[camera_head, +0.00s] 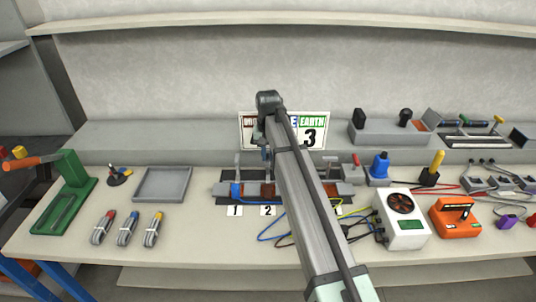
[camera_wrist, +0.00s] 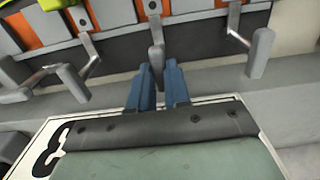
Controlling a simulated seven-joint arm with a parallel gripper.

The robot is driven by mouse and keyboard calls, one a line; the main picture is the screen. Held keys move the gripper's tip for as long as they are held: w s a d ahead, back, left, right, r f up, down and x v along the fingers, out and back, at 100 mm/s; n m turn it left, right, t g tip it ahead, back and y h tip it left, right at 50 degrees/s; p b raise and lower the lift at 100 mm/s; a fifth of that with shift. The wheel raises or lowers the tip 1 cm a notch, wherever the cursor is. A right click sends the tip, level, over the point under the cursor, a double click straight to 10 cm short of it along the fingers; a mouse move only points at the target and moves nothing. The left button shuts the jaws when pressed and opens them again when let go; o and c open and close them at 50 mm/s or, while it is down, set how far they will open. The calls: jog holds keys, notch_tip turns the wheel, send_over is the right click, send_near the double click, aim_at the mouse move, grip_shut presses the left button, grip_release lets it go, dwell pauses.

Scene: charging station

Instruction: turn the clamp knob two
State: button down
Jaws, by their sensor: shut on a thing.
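The clamp block (camera_head: 222,188) sits mid-bench, with number cards 1 (camera_head: 235,211) and 2 (camera_head: 268,210) in front. In the wrist view, the middle clamp's grey knob (camera_wrist: 156,54) stands on a bent metal crank (camera_wrist: 153,12). My gripper (camera_wrist: 158,72) has its blue fingers closed around this knob. The other two knobs, at left (camera_wrist: 76,84) and right (camera_wrist: 261,53), are clear of the fingers. In the head view, my gripper (camera_head: 266,154) is above clamp two, and my arm hides much of the block's right part.
A number sign (camera_head: 312,137) stands close behind my gripper. Grey tray (camera_head: 163,184), green lever tool (camera_head: 70,195) and cable bundles (camera_head: 127,229) lie left. White fan box (camera_head: 403,222), orange device (camera_head: 456,217) and loose wires (camera_head: 275,230) lie right. A shelf (camera_head: 300,18) runs above.

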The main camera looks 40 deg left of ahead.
dwell(0.4)
jog(key=m, duration=0.4)
jog(key=shift+m, duration=0.4)
jog(key=m, duration=0.4)
jog(key=shift+m, duration=0.3)
jog(key=m, duration=0.4)
jog(key=shift+m, duration=2.3)
jog(key=c, duration=1.1)
grip_release()
